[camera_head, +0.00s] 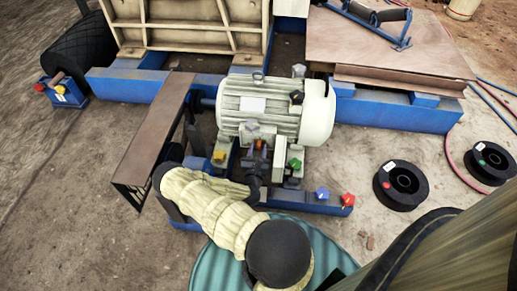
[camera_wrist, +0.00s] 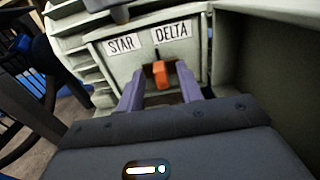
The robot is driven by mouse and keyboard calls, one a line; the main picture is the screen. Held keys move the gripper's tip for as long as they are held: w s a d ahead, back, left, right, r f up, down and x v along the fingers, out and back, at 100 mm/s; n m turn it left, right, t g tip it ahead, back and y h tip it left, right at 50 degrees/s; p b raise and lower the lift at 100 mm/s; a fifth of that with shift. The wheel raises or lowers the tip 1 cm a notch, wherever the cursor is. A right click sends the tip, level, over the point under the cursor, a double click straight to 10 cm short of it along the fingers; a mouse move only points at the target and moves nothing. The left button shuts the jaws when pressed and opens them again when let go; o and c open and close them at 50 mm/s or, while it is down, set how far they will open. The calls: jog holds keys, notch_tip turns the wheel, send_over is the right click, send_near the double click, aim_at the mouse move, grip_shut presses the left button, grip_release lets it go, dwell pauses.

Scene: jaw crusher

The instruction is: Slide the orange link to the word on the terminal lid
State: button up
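The orange link (camera_wrist: 161,74) is a small upright tab in the pale terminal box of the motor (camera_head: 275,108). In the wrist view, white labels reading STAR (camera_wrist: 121,44) and DELTA (camera_wrist: 172,32) sit above it. The link is below the left part of DELTA. My gripper (camera_wrist: 160,84) is open, with one purple finger on each side of the link and a visible gap at the left. Whether the right finger touches it is unclear. In the head view a speck of the orange link (camera_head: 262,144) shows in front of my gripper (camera_head: 258,160). I cannot read any word on a lid.
A brown belt guard (camera_head: 155,135) stands at left. The box's side wall (camera_wrist: 260,60) rises close at right in the wrist view.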

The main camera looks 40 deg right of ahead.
jog(key=shift+w+d, duration=0.3)
grip_shut()
jog(key=shift+s+d, duration=0.45)
jog(key=shift+s, duration=0.2)
grip_release()
jog(key=shift+s+d, duration=0.1)
